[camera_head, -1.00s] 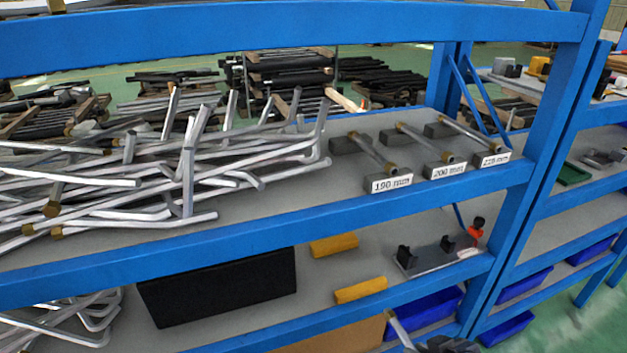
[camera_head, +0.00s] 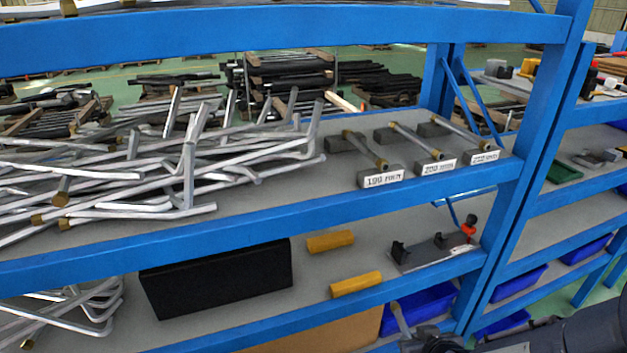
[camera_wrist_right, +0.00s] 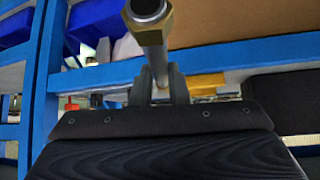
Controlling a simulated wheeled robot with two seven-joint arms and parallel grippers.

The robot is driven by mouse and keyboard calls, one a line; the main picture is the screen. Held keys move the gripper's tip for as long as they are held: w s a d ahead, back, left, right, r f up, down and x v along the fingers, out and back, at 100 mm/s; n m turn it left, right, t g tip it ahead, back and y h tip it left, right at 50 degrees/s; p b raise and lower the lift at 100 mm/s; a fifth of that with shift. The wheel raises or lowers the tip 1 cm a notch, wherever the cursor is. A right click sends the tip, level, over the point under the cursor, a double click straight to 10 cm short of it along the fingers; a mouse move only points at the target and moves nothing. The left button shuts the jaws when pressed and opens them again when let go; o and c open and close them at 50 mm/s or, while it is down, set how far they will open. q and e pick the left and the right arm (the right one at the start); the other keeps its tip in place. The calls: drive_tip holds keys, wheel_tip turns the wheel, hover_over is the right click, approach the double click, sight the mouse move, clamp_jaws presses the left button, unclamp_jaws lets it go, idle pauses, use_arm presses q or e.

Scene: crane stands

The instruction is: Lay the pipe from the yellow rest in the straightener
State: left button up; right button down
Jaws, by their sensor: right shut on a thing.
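My right gripper (camera_head: 424,338) is at the bottom edge of the head view, in front of the shelf rack. It is shut on a grey metal pipe (camera_head: 401,318), which also shows in the right wrist view (camera_wrist_right: 153,50) with a brass nut (camera_wrist_right: 148,12) at its near end. The yellow rest is two yellow blocks, a back one (camera_head: 330,241) and a front one (camera_head: 356,284), on the lower shelf with nothing on them. The straightener (camera_head: 437,251), a grey plate with black blocks and a red-orange part, stands to their right. My left gripper is not in view.
The upper shelf's blue front beam (camera_head: 300,219) passes above the lower shelf. A black box (camera_head: 216,279) stands left of the yellow blocks. Bent pipes (camera_head: 130,175) and labelled blocks with pipes (camera_head: 380,177) fill the upper shelf. Blue bins (camera_head: 430,304) sit below.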

drive_tip(key=w+f+m+h, duration=0.1)
drive_tip(key=w+f, duration=0.3)
drive_tip(key=f, duration=0.1)
drive_tip(key=shift+w+a+f+m, duration=0.15)
drive_tip(key=shift+a+f+m, duration=0.15)
drive_tip(key=shift+f, duration=0.1)
